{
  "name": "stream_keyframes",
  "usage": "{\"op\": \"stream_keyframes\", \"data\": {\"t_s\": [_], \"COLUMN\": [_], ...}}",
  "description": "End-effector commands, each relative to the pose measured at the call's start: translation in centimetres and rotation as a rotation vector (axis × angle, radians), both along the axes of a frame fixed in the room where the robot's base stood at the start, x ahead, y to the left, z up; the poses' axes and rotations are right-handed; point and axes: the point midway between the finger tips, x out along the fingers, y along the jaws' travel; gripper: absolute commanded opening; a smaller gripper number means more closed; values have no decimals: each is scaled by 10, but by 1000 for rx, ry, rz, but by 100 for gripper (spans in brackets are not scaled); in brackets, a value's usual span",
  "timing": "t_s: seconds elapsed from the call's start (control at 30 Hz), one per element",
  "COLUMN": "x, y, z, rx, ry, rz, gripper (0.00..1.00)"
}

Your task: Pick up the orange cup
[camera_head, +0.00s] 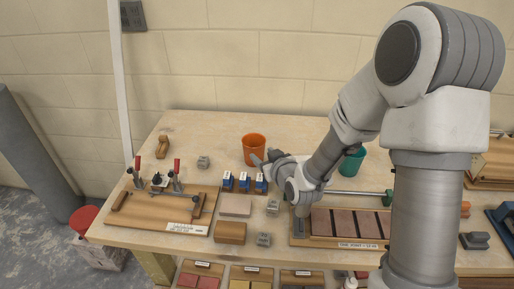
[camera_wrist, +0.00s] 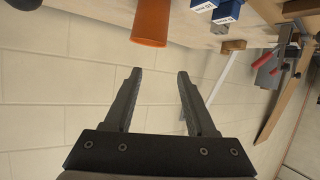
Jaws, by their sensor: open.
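The orange cup (camera_head: 253,145) stands upright on the wooden table, toward the back and left of my arm in the head view. In the wrist view the orange cup (camera_wrist: 151,22) shows at the top edge, cut off by the frame, beyond the fingertips. My gripper (camera_wrist: 159,74) is open, with nothing between its fingers. In the head view my gripper (camera_head: 258,160) is by the cup's lower right side and overlaps it slightly. I cannot tell from there whether they touch.
A teal cup (camera_head: 353,163) stands behind my arm. Several blue-and-white boxes (camera_head: 244,182) stand just in front of the orange cup. A clamp board (camera_head: 160,213) lies at the left, and a tile board (camera_head: 345,225) at the front right. The table's back left is mostly clear.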

Motion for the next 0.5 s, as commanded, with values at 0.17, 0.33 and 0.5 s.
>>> {"op": "stream_keyframes", "data": {"t_s": [0.17, 0.33, 0.5], "x": [12, 37, 63], "y": [7, 18, 30], "z": [-6, -18, -30], "rx": [4, 5, 5], "ry": [-2, -2, -2], "rz": [2, 1, 1], "gripper": [56, 56, 56]}}
